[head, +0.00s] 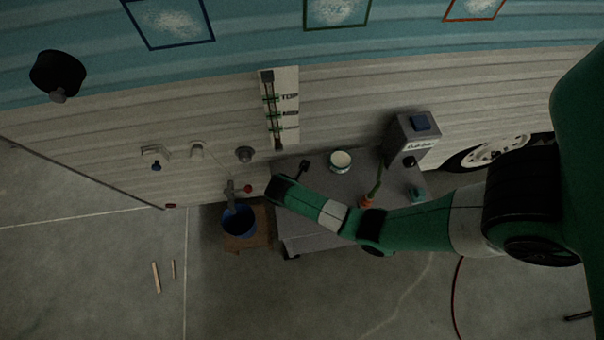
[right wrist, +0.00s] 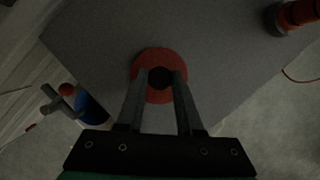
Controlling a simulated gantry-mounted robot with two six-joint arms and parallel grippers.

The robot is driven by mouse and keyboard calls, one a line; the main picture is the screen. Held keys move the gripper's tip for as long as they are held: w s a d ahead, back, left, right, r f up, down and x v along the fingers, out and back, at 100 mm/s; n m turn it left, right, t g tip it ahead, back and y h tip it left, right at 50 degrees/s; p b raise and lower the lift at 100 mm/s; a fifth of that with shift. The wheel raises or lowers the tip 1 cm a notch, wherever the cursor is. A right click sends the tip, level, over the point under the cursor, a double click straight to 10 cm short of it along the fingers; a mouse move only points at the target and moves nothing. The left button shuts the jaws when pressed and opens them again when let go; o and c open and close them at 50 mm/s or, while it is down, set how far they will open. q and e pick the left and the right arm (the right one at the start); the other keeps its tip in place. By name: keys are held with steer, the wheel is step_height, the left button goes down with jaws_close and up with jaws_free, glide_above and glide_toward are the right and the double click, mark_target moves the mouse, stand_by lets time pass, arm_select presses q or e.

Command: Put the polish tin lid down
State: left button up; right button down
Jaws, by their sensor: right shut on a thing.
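The polish tin lid (right wrist: 160,54) is a red disc with a dark round knob in the middle, seen in the right wrist view. My right gripper (right wrist: 161,80) is shut on the lid's knob, with one finger on each side. The lid is over the grey cart top; I cannot tell whether it touches the surface. In the head view my right arm reaches in from the right over the cart, and the lid does not show there. An open round tin with pale contents (head: 340,160) stands on the cart. My left gripper is not in view.
The grey cart top (head: 316,165) is bare around the lid. An orange-red object (right wrist: 297,15) stands near its edge, and a grey box (head: 408,138) is at the back right. A blue bucket (head: 238,222) is beside the cart, below a tap with a red knob (head: 248,189).

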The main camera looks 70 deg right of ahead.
steer(key=shift+f, duration=0.2)
steer(key=c, duration=0.6)
jaws_free()
steer(key=shift+o, duration=0.2)
steer(key=p+v, duration=0.5)
steer(key=v, duration=0.7)
steer(key=shift+r, duration=0.2)
